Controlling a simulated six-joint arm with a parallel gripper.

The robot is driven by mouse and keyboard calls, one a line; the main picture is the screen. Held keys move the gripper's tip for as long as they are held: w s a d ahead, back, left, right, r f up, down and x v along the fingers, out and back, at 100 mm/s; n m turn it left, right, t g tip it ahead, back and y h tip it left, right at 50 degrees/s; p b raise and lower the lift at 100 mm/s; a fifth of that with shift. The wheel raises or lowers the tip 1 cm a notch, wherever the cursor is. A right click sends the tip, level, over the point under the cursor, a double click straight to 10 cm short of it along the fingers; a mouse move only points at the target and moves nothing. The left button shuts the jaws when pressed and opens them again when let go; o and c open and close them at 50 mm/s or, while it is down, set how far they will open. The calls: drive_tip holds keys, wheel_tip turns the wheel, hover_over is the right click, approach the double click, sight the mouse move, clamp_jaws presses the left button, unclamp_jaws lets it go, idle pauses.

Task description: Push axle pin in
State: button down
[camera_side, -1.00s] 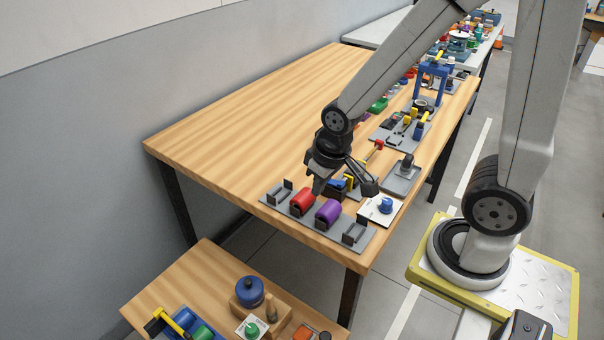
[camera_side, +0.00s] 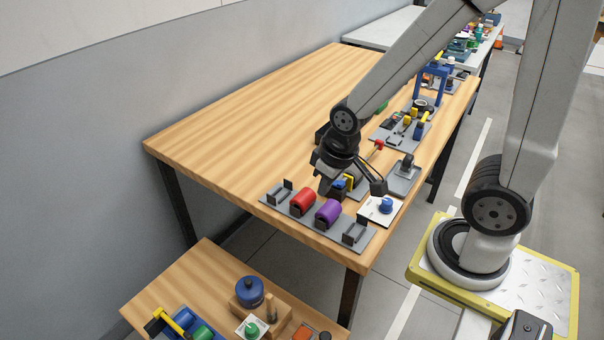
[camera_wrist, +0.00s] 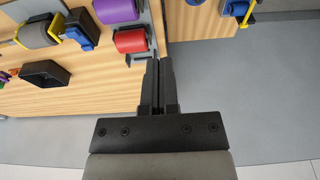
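I cannot make out for certain which part is the axle pin. A blue part with a yellow piece (camera_side: 350,182) sits on the bench beside my gripper and is partly hidden by it. A blue part (camera_wrist: 80,36) beside a grey cylinder (camera_wrist: 38,34) shows at upper left in the wrist view. My gripper (camera_side: 326,187) points down over the bench. In the wrist view, the fingers (camera_wrist: 158,62) are side by side with hardly any gap and nothing visible between them. A red roller (camera_side: 303,201) and a purple roller (camera_side: 328,212) lie on a grey plate (camera_side: 357,236) near the gripper.
A white plate with a blue knob (camera_side: 386,204) and a grey plate with a dark post (camera_side: 407,165) lie along the bench's right edge. A black open box (camera_wrist: 44,74) shows in the wrist view. A lower table (camera_side: 190,262) stands in front. The bench's left side is clear.

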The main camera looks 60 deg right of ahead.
drive_tip(key=c, duration=0.9)
unclamp_jaws()
drive_tip(key=o, duration=0.4)
drive_tip(key=shift+w+d, duration=0.2)
drive_tip(key=shift+c, duration=0.2)
drive_tip(key=shift+o, duration=1.1)
drive_tip(key=w+d+m, duration=0.5)
drive_tip(key=d, duration=0.3)
drive_tip(key=shift+w+g, duration=0.2)
drive_tip(key=shift+g, duration=0.1)
drive_tip(key=m+g, duration=0.2)
drive_tip(key=m, duration=1.1)
hover_over(380, 140)
wheel_tip(380, 140, down, 5)
drive_tip(key=shift+r, duration=0.1)
drive_tip(key=shift+a+f, duration=0.1)
drive_tip(key=shift+f, duration=3.8)
